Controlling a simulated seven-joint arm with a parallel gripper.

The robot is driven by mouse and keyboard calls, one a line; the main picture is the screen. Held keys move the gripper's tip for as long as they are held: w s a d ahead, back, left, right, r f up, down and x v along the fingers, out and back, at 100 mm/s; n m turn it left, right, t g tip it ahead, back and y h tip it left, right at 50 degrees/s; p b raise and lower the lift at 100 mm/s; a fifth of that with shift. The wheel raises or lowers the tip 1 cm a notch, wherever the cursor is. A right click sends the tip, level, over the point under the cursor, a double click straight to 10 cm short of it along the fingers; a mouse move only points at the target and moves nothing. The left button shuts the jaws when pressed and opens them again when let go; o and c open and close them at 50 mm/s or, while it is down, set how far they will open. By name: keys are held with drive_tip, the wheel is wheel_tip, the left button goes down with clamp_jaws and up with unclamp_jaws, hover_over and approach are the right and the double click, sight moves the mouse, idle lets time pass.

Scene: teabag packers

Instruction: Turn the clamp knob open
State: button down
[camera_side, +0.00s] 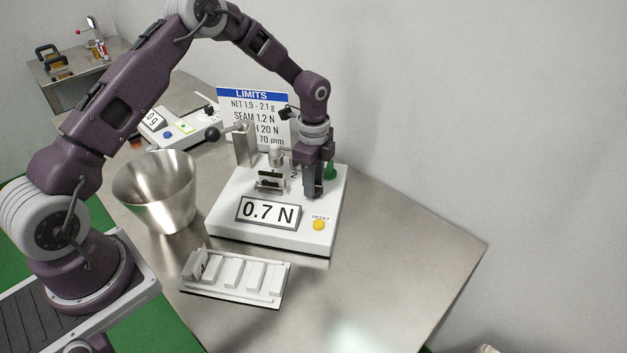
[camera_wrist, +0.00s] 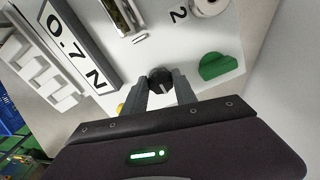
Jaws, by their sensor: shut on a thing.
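The clamp knob (camera_wrist: 160,80) is a small round black knob with a pale pointer mark, on the white tester (camera_side: 285,233). In the wrist view my gripper (camera_wrist: 161,88) has its two fingers on either side of the knob, shut on it. In the side view my gripper (camera_side: 312,190) points down at the right part of the tester, and its fingers hide the knob. A small clamp (camera_side: 271,181) stands on the tester to the left of my gripper.
The tester's display (camera_side: 268,212) reads 0.7 N, with a yellow reset button (camera_side: 319,225) beside it. A green part (camera_wrist: 218,66) stands close to the knob. A steel bowl (camera_side: 157,190), a white slotted tray (camera_side: 236,276) and a limits sign (camera_side: 254,120) stand around the tester.

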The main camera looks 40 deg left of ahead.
drive_tip(key=n, duration=0.8)
drive_tip(key=shift+s+d+n, duration=0.1)
drive_tip(key=shift+n, duration=0.2)
drive_tip(key=n, duration=0.4)
drive_tip(key=shift+r+n, duration=0.1)
drive_tip(key=shift+n, duration=0.2)
drive_tip(key=shift+d+n, duration=0.15)
drive_tip(key=shift+n, duration=2.05)
drive_tip(key=c, duration=1)
unclamp_jaws()
wheel_tip(320, 180, up, 7)
